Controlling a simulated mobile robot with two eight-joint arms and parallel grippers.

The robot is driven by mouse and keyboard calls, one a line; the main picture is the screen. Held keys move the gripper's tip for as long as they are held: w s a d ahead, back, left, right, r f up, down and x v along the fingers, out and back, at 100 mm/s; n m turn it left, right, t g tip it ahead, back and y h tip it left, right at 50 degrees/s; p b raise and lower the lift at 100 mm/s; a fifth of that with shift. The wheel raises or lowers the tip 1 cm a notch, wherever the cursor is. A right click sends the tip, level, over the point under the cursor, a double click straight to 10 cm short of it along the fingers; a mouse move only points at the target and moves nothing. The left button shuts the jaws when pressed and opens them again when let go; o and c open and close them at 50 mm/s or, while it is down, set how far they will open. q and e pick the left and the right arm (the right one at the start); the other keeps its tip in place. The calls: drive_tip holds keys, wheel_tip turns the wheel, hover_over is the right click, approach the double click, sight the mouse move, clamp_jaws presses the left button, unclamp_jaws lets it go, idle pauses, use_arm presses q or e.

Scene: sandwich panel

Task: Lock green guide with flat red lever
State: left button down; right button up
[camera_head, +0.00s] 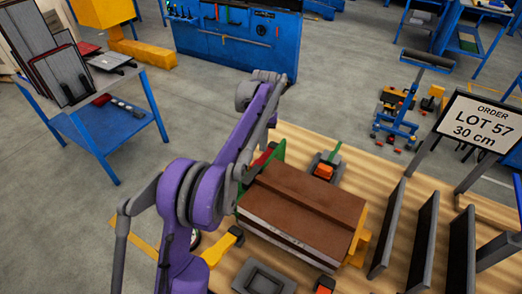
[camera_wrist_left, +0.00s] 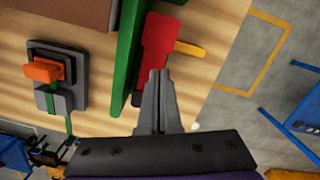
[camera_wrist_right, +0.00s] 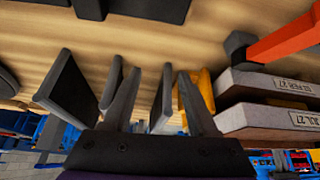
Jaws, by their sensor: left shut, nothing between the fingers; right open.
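The green guide (camera_head: 276,152) stands at the far left end of the brown panel stack (camera_head: 305,198) in the head view. It shows as a long green bar (camera_wrist_left: 127,58) in the left wrist view. The flat red lever (camera_wrist_left: 157,42) lies beside that bar, with a yellow piece sticking out to its right; my arm mostly hides it in the head view. My left gripper (camera_wrist_left: 158,76) is shut and empty, its tips overlapping the red lever's lower end; I cannot tell whether they touch. My right gripper (camera_wrist_right: 158,88) is open among grey uprights, with nothing between its fingers.
An orange-handled clamp (camera_wrist_left: 45,71) is across the guide from the red lever. A yellow-handled lever (camera_head: 222,246) is at the stack's near left. Grey upright dividers (camera_head: 425,240) and an order sign (camera_head: 480,122) stand to the right. Labelled slabs (camera_wrist_right: 265,85) are right of my right gripper.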

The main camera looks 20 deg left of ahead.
use_arm(q)
drive_tip(key=shift+w+f, duration=0.1)
drive_tip(key=shift+f, duration=0.05)
drive_tip(key=shift+s+r, duration=0.2)
drive_tip(key=shift+r, duration=0.2)
wheel_tip(320, 180, up, 10)
drive_tip(key=w+p, duration=0.1)
drive_tip(key=shift+w+a, duration=0.15)
drive_tip(key=shift+w, duration=0.1)
use_arm(e)
drive_tip(key=shift+w+r, duration=0.2)
drive_tip(key=shift+r, duration=0.35)
drive_tip(key=shift+w+r, duration=0.2)
drive_tip(key=shift+r, duration=0.3)
use_arm(q)
drive_tip(key=shift+s, duration=0.1)
use_arm(e)
drive_tip(key=shift+s, duration=0.1)
